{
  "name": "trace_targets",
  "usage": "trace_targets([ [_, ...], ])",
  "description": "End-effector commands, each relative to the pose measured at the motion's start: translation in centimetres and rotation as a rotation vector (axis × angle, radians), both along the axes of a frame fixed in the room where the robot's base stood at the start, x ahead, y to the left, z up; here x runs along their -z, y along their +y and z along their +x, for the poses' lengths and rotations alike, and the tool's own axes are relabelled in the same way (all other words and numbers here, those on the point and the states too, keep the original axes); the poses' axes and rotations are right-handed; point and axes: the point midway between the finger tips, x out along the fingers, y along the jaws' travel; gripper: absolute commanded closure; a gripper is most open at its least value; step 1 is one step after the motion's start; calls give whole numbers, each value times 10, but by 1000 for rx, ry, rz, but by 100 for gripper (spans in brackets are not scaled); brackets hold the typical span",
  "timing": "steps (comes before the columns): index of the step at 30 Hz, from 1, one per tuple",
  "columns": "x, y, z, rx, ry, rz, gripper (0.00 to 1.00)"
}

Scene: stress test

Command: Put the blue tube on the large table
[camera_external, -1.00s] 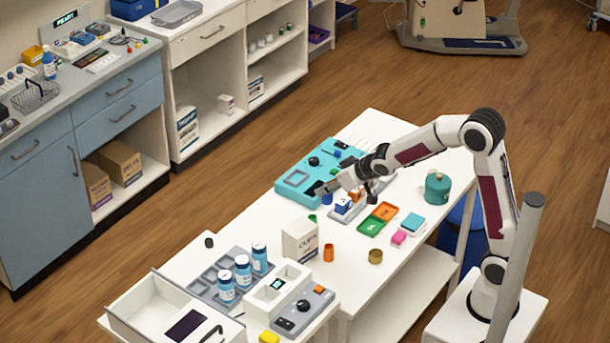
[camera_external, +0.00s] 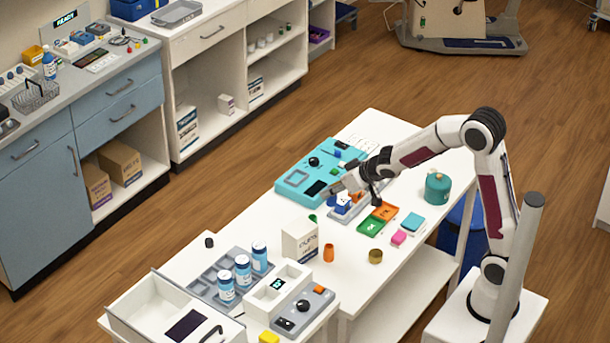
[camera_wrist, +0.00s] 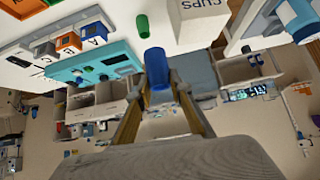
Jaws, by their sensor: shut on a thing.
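My gripper (camera_wrist: 160,95) is shut on the blue tube (camera_wrist: 157,68), which sticks out past the fingertips in the wrist view. In the external view my gripper (camera_external: 338,190) is over the large white table (camera_external: 350,272), near the teal panel. The blue tube (camera_external: 331,201) shows there as a small blue spot just below the fingers. I cannot tell whether the tube touches the tabletop. A green tube (camera_external: 312,218) is close by on the table and also shows in the wrist view (camera_wrist: 143,25).
A white cups box (camera_external: 300,239), an orange cup (camera_external: 328,252) and a gold tin (camera_external: 375,256) stand nearer the front. The teal panel (camera_external: 297,179) and a grey block rack (camera_external: 346,214) are beside my gripper. Orange and green trays (camera_external: 371,227) lie to the right.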

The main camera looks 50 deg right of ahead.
Motion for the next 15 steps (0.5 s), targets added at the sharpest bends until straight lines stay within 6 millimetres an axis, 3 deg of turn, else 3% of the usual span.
trace_targets([
  [15, 37, -34, -40, -2, 2, -1, 94],
])
